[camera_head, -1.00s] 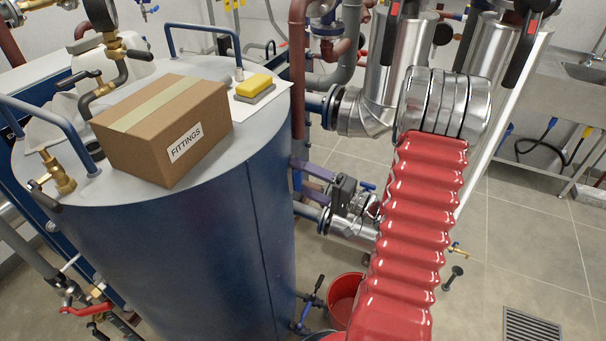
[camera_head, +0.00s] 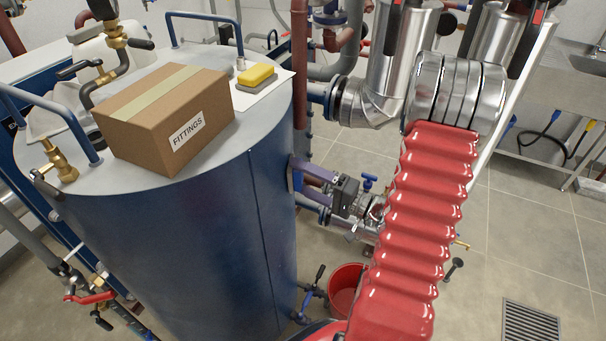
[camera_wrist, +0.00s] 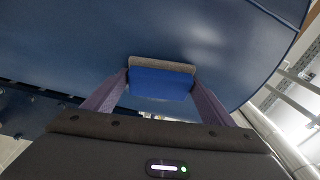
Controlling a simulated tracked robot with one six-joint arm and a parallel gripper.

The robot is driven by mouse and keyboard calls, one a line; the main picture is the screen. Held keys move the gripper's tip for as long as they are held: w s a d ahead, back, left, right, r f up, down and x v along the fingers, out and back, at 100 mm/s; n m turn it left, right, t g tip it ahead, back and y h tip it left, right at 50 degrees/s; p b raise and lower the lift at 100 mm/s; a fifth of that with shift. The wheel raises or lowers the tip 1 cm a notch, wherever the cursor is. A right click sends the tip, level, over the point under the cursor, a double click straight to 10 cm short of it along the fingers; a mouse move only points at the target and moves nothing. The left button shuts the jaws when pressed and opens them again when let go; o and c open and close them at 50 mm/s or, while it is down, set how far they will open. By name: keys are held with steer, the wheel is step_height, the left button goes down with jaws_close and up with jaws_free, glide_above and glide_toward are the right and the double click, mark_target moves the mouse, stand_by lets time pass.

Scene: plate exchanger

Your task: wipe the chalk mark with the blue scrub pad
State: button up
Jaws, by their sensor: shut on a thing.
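My gripper (camera_wrist: 161,84) is shut on the blue scrub pad (camera_wrist: 160,86) in the wrist view, with one purple finger on each side. The pad's grey-brown scrub layer (camera_wrist: 161,65) faces away from me, towards the dark blue wall of the tank (camera_wrist: 100,35). The layer is at or very close to that wall; I cannot tell if it touches. In the head view my gripper (camera_head: 299,181) is at the right side of the tank (camera_head: 215,235), and the pad is mostly hidden. No chalk mark is visible in either view.
On the tank top stand a cardboard FITTINGS box (camera_head: 150,130) and a yellow sponge (camera_head: 256,75) on a white sheet (camera_head: 275,90). Steel pipes (camera_head: 390,70) rise behind my arm. A red bucket (camera_head: 344,285) stands on the floor right of the tank.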

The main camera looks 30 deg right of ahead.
steer(key=shift+s, duration=0.15)
steer(key=shift+s+d, duration=1.95)
steer(key=shift+d, duration=0.25)
steer(key=shift+s+d, duration=0.95)
steer(key=shift+d, duration=0.2)
steer(key=shift+s, duration=0.15)
